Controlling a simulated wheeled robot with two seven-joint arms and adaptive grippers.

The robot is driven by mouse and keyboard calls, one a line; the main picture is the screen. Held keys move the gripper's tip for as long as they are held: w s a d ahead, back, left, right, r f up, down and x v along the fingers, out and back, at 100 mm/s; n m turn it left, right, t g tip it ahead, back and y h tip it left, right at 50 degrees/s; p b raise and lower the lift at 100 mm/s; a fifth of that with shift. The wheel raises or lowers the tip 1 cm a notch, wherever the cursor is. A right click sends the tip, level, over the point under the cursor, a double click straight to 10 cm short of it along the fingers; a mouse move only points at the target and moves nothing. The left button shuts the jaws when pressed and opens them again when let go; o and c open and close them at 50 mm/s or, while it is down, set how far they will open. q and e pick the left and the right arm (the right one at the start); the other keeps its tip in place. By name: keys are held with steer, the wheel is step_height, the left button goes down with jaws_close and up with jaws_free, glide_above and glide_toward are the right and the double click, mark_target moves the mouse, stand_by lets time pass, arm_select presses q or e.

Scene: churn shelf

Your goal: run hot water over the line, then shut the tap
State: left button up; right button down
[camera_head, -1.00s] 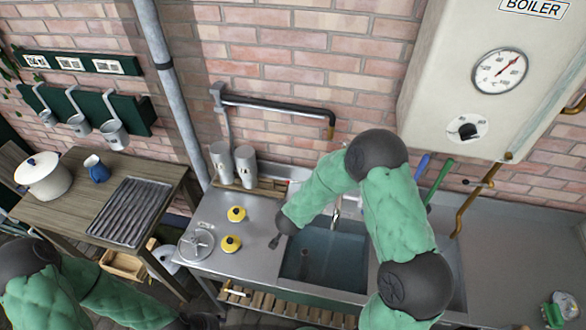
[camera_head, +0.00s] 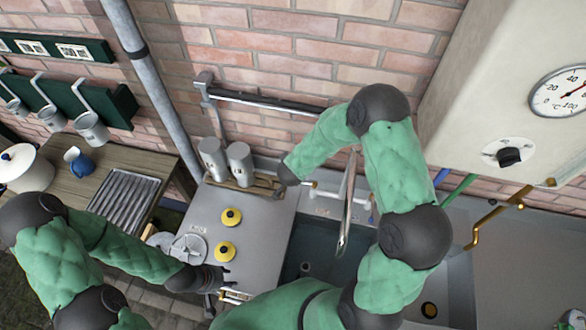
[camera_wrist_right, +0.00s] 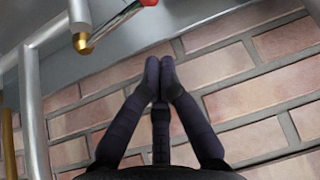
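The chrome tap (camera_head: 346,205) stands at the back of the sink (camera_head: 318,240) in the head view; no water stream shows. My right gripper (camera_head: 277,189) is left of the tap, at the back of the counter by the wall. In the right wrist view its fingers (camera_wrist_right: 160,68) are shut together, empty, in front of brick. A brass-tipped pipe (camera_wrist_right: 81,38) and a red-ended part (camera_wrist_right: 147,3) show beyond. My left gripper (camera_head: 216,279) is low at the counter's left front; its fingers are too small to read. I cannot tell which pipe is the line.
Two metal cups (camera_head: 240,164) stand at the counter's back, with two yellow-knobbed pieces (camera_head: 231,217) in front. A dark pipe (camera_head: 270,101) runs along the wall. The boiler (camera_head: 480,70), with dial (camera_head: 565,92) and black knob (camera_head: 509,156), hangs at right. A wooden table (camera_head: 90,190) is left.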

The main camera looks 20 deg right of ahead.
arm_select(q)
steer(key=shift+w+f+b, duration=0.1)
steer(key=shift+f+b, duration=0.3)
steer(key=shift+f, duration=0.1)
arm_select(e)
steer(key=x, duration=0.9)
arm_select(q)
steer(key=shift+r, duration=0.25)
steer(key=shift+p, duration=0.3)
arm_select(e)
steer(key=shift+s+a+r, duration=0.2)
steer(key=shift+s+a, duration=0.1)
steer(key=shift+s, duration=0.35)
steer(key=shift+s+a+r, duration=0.2)
steer(key=shift+s+a, duration=0.1)
steer(key=shift+s, duration=0.3)
steer(key=shift+s+a+r, duration=0.2)
steer(key=shift+s+a, duration=0.1)
steer(key=shift+s, duration=0.35)
